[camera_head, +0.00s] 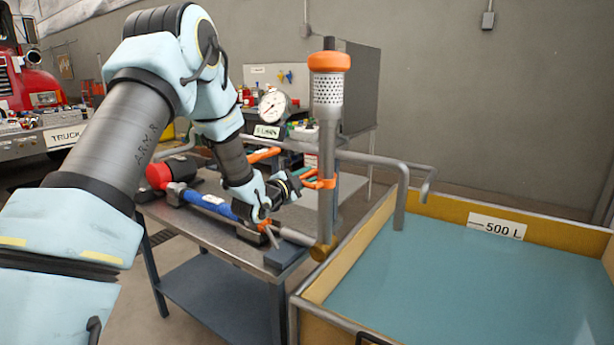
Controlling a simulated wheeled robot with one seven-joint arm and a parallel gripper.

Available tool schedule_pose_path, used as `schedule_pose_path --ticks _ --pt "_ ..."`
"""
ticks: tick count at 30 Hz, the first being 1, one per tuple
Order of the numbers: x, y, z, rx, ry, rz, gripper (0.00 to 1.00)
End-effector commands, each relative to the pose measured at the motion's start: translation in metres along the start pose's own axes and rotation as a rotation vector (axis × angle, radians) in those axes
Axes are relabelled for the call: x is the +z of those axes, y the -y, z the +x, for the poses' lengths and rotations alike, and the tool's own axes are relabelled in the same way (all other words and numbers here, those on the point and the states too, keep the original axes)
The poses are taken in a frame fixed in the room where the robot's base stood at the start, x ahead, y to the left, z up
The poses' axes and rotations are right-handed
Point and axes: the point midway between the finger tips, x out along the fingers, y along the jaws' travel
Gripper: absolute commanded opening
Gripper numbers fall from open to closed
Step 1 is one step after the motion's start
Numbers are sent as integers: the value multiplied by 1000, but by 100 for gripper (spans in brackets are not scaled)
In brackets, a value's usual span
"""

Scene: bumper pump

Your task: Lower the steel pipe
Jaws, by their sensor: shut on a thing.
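The steel pipe (326,190) stands upright in the camera_head view. A perforated strainer (327,90) and an orange collar (329,62) are at its top, and a brass joint (322,250) is at its foot. An orange clamp handle (322,183) sits around the pipe's middle. My gripper (297,182) is left of the pipe and shut on the handle. The dark jaws partly hide the contact.
A yellow-walled tank (560,236) of blue-green water, labelled 500 L, stands at the right. Bent grey pipes (402,195) reach over its edge. A red truck stands far left.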

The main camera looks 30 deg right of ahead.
Motion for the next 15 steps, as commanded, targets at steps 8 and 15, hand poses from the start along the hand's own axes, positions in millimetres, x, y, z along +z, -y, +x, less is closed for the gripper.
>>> schedule_pose_path --ticks 8,15 --pt "-1 6 1 -9 -2 3 0" --pt "-1 7 1 -12 -2 3 0"
